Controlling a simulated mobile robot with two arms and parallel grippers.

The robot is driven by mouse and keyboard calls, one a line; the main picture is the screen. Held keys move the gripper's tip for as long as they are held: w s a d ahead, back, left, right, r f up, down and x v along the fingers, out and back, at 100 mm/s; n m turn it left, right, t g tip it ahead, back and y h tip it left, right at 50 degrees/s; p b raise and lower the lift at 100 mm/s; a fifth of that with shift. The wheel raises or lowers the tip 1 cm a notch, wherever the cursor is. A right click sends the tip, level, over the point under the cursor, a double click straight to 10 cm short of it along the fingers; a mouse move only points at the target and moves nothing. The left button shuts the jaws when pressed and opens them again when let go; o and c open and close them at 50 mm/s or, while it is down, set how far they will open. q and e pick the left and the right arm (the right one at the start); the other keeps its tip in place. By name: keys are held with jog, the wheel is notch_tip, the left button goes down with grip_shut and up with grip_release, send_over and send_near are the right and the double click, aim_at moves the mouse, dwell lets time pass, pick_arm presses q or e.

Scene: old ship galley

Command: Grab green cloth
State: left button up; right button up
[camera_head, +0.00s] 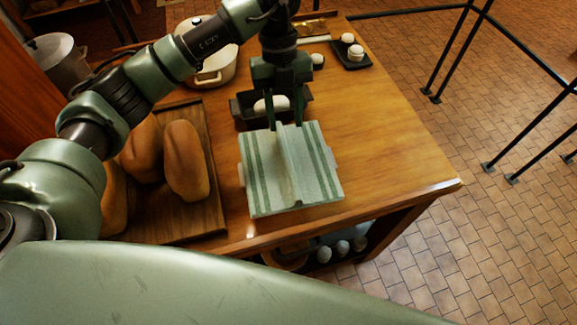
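The green cloth (259,181) is pale green with darker green stripes. It lies on the wooden table near its front edge, with a raised ridge or fold running down its middle. My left gripper (285,124) points down at the cloth's far edge. Its two dark fingers are apart, one on each side of the line of the ridge, with a gap showing between them. I cannot tell whether the fingertips touch the cloth. My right gripper is not in view.
Bread loaves (186,160) lie on a dark wooden board (205,216) left of the cloth. A dark tray (243,118) with a pale rounded item is just behind the gripper. A cream pot (216,70) stands farther back. The table (385,140) is clear to the right.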

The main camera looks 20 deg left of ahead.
aim_at(287, 156)
pick_arm(q)
jog(key=shift+w+f+b, duration=0.1)
jog(key=shift+f+b, duration=0.3)
jog(key=shift+f, duration=1)
jog(key=shift+s+d+f, duration=0.1)
jog(key=shift+s+f, duration=0.2)
jog(key=p+x, duration=0.2)
jog(key=x, duration=0.1)
jog(key=p+x, duration=0.1)
jog(key=x, duration=0.1)
jog(key=shift+s+f, duration=0.1)
jog(key=shift+s, duration=0.25)
jog(key=shift+s+d+f, duration=0.1)
jog(key=shift+f, duration=0.3)
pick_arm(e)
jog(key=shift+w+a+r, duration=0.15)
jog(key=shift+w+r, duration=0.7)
pick_arm(q)
jog(key=shift+c, duration=0.3)
grip_shut()
